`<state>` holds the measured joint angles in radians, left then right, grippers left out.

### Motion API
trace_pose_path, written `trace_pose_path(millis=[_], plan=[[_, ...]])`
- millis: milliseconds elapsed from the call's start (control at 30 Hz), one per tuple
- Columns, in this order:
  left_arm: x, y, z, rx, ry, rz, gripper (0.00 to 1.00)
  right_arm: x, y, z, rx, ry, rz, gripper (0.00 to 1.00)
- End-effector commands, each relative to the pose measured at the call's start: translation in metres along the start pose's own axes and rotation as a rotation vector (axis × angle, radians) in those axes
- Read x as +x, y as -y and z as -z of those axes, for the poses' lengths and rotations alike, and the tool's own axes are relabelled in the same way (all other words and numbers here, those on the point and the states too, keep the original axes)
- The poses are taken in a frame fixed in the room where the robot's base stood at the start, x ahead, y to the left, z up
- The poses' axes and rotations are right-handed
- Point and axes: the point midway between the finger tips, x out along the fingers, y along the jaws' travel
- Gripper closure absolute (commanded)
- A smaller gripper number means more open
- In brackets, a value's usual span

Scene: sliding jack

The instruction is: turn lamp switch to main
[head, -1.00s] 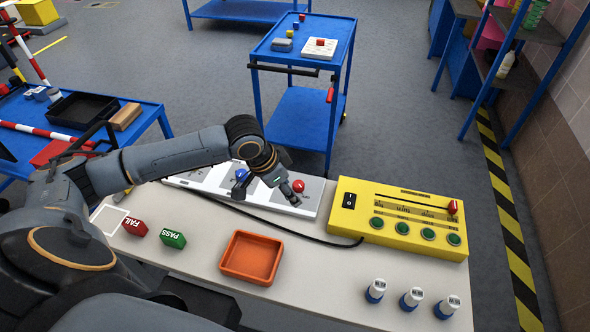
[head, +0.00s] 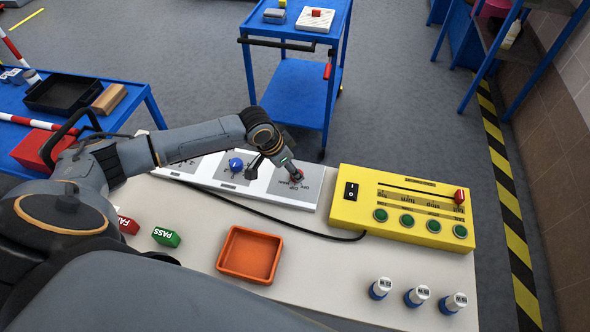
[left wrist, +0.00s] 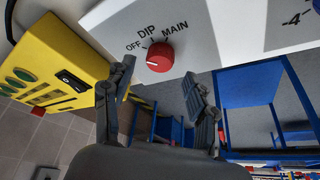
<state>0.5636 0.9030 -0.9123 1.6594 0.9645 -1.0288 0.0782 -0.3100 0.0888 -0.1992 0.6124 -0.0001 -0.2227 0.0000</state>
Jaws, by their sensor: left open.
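The red lamp switch knob (left wrist: 159,57) sits on a white panel marked OFF, DIP and MAIN in the left wrist view. A light mark shows on the knob's left side, towards OFF. In the head view the knob (head: 298,177) is partly hidden by my left gripper (head: 291,172), which comes down to it from the far side. In the left wrist view the open fingers of my left gripper (left wrist: 160,78) stand either side of the line to the knob. The knob lies beyond their tips, and nothing is between them. My right gripper is not in view.
A blue knob (head: 236,165) is on the same panel to the left. A yellow box (head: 402,212) with green buttons stands to the right. An orange tray (head: 250,254), green PASS block (head: 166,236) and several white-and-blue cylinders (head: 417,296) stand on the table. A cable runs past the panel.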

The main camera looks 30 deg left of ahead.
Motion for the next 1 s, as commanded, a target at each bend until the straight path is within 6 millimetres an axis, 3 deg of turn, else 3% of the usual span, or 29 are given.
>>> trace_pose_path(millis=[200, 567, 600, 867, 1000], plan=[[0.027, 0.0, 0.001, 0.0, -0.001, 0.001, 0.43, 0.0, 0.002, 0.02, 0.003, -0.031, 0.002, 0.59], [0.033, 0.0, 0.0, 0.001, -0.001, 0.001, 0.43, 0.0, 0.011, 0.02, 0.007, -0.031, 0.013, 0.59], [0.033, 0.0, 0.0, 0.001, -0.001, 0.001, 0.45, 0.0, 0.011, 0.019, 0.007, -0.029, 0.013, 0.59], [0.033, 0.0, 0.0, 0.001, -0.001, 0.0, 0.97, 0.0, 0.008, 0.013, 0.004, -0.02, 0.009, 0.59], [0.033, 0.0, 0.0, 0.003, -0.001, 0.0, 0.98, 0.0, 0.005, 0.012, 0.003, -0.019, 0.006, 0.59]])
